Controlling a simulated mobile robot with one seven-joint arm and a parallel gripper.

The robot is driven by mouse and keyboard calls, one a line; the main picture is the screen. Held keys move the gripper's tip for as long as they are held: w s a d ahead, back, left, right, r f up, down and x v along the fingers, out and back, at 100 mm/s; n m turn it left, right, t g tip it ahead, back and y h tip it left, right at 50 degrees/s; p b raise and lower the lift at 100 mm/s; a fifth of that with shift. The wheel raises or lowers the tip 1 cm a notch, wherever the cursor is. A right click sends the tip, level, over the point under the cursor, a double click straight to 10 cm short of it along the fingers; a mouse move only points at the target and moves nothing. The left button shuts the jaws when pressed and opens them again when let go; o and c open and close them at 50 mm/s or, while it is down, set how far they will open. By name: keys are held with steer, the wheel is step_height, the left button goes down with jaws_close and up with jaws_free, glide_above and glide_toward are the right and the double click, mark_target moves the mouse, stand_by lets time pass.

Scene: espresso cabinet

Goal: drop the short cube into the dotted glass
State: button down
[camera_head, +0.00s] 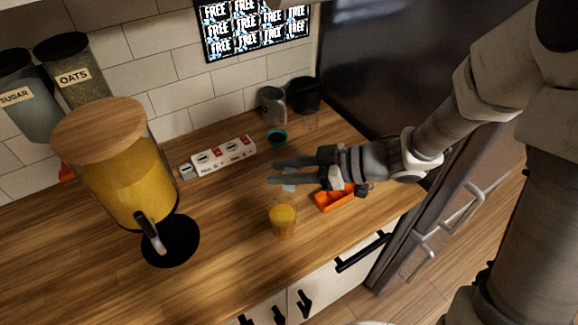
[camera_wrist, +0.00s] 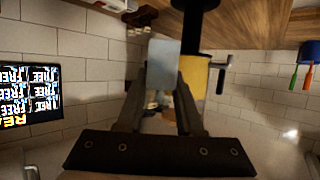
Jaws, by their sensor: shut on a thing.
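My gripper (camera_head: 273,173) reaches left over the middle of the counter, with its fingers closed on a small pale blue-grey cube (camera_head: 289,187). In the wrist view the cube (camera_wrist: 163,64) sits between the fingertips (camera_wrist: 162,80). A glass of yellow-orange liquid (camera_head: 283,220) stands below and apart from the gripper in the head view. A faint clear glass (camera_head: 311,121) stands behind the arm, by the dark mug. Dots cannot be made out on either glass.
An orange tray (camera_head: 335,198) lies under my wrist. A large juice dispenser (camera_head: 122,180) is left. Counter left of the juice glass is clear.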

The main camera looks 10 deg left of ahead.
mark_target(285, 188)
steer(key=shift+f+b, duration=2.55)
steer(key=shift+f, duration=0.05)
steer(key=shift+c, duration=2.4)
jaws_free()
steer(key=p+v, duration=0.2)
steer(key=v, duration=1.5)
steer(key=shift+d, duration=0.3)
